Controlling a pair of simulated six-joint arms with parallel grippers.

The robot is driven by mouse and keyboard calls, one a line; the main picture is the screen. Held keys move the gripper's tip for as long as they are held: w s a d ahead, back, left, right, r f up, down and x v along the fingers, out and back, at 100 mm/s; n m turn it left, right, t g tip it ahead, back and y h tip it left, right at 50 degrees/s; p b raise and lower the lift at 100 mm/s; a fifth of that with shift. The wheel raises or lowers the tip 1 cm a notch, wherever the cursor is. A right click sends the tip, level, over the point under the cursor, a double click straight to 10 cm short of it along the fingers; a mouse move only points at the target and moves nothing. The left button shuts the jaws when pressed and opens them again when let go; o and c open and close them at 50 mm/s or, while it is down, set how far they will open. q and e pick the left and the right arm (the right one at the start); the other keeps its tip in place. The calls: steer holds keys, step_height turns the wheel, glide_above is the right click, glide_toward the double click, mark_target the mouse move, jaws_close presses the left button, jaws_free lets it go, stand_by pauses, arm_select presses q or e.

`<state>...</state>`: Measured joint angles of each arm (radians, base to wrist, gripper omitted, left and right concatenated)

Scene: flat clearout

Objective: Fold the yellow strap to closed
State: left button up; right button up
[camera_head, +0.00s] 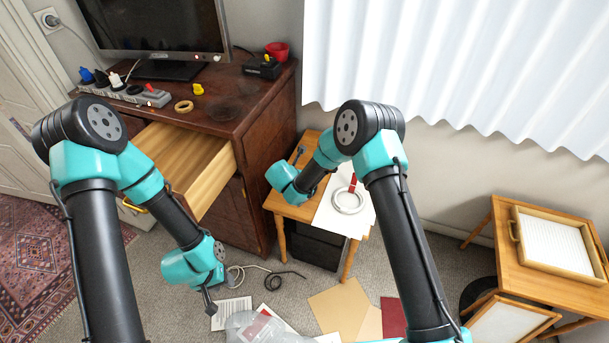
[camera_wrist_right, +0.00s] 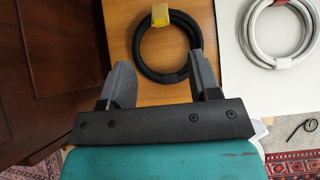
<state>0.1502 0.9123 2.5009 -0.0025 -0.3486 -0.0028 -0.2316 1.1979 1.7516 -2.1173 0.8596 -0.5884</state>
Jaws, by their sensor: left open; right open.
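In the right wrist view, the yellow strap (camera_wrist_right: 161,14) sits on the far side of a black cable coil (camera_wrist_right: 140,50) lying on a small wooden table. A bright yellow piece stands out from the coil, and a flatter part runs to the right. My right gripper (camera_wrist_right: 158,62) is open and empty, its fingers over the near part of the coil, apart from the strap. In the head view, my right arm hides the coil and strap. My left gripper (camera_head: 210,304) is open and empty, low above the floor.
A pale coil with a red strap (camera_head: 347,201) lies on a white sheet on the small table (camera_head: 283,209). The dresser (camera_head: 257,185), with an open drawer (camera_head: 195,160), stands to the left. Papers (camera_head: 340,308) and a loose cable (camera_head: 270,277) lie on the carpet.

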steer(key=x, duration=1.2)
steer(key=shift+c, duration=0.3)
steer(key=c, duration=0.9)
steer(key=shift+s+f+t, duration=0.1)
steer(key=shift+f+t, duration=0.15)
steer(key=shift+t, duration=0.25)
steer(key=shift+h, duration=0.3)
steer(key=o, duration=1)
steer(key=shift+c, duration=0.2)
steer(key=shift+s+r, duration=0.1)
